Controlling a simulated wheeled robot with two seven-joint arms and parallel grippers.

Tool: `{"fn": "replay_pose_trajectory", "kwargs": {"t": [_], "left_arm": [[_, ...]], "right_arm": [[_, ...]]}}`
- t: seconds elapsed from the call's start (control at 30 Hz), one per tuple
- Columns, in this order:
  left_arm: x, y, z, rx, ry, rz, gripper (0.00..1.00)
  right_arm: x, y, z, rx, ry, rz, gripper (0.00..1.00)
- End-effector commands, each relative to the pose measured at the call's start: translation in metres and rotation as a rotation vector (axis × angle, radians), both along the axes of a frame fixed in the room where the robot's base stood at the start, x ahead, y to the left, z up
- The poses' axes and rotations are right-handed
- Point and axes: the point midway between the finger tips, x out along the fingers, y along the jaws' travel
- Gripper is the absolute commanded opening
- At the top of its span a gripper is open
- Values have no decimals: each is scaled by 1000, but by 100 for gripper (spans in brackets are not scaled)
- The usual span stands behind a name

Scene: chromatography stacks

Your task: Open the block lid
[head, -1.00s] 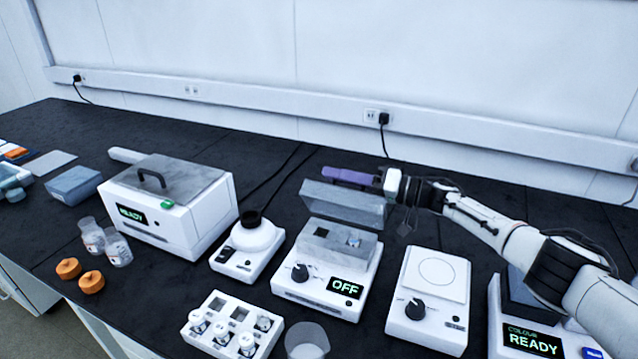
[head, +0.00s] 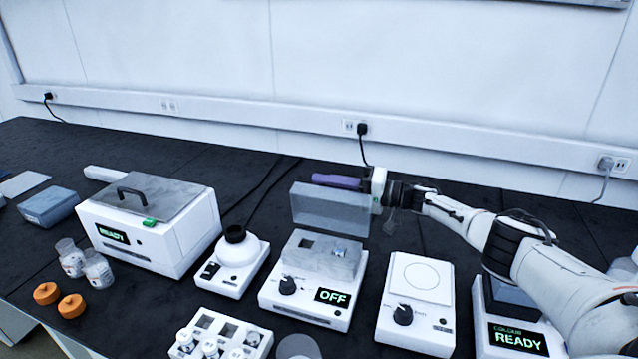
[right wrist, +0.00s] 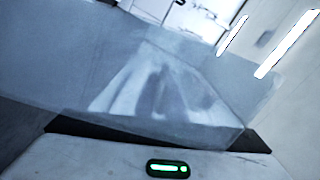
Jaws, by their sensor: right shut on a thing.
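The block heater (head: 305,300) is a white unit with a knob and a display reading OFF. Its grey metal block (head: 318,262) is uncovered, with a small vial top showing in one well. The clear block lid (head: 328,208) stands raised, nearly upright, at the back of the block. A purple handle (head: 335,181) runs along its top edge. My right gripper (head: 374,188) is shut on the right end of this handle; its fingertips are partly hidden. In the right wrist view a translucent panel (right wrist: 160,85), seemingly the lid, fills the middle. My left gripper is not in view.
A white bath (head: 150,240) with a grey lid and a small round-topped device (head: 237,255) stand to the left. A knobbed plate unit (head: 418,290) and a READY colour unit (head: 510,330) stand to the right. A vial rack (head: 220,338) is in front. Bench behind the lid is clear.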

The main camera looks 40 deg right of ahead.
Motion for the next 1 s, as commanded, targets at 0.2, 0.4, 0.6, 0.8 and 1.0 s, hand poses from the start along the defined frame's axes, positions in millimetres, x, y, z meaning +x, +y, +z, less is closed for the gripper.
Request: {"fn": "replay_pose_trajectory", "kwargs": {"t": [0.2, 0.4, 0.6, 0.8, 1.0], "left_arm": [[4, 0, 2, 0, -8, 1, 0], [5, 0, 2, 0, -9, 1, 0], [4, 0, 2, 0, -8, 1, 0], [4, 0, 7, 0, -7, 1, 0], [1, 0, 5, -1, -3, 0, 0]], "right_arm": [[0, -1, -3, -5, 3, -3, 13], [0, 0, -2, -4, 2, 0, 27], [-1, -1, -2, -4, 2, 0, 27], [-21, -16, -1, -6, 4, -1, 27], [-54, -39, -3, -7, 5, -2, 27]]}}
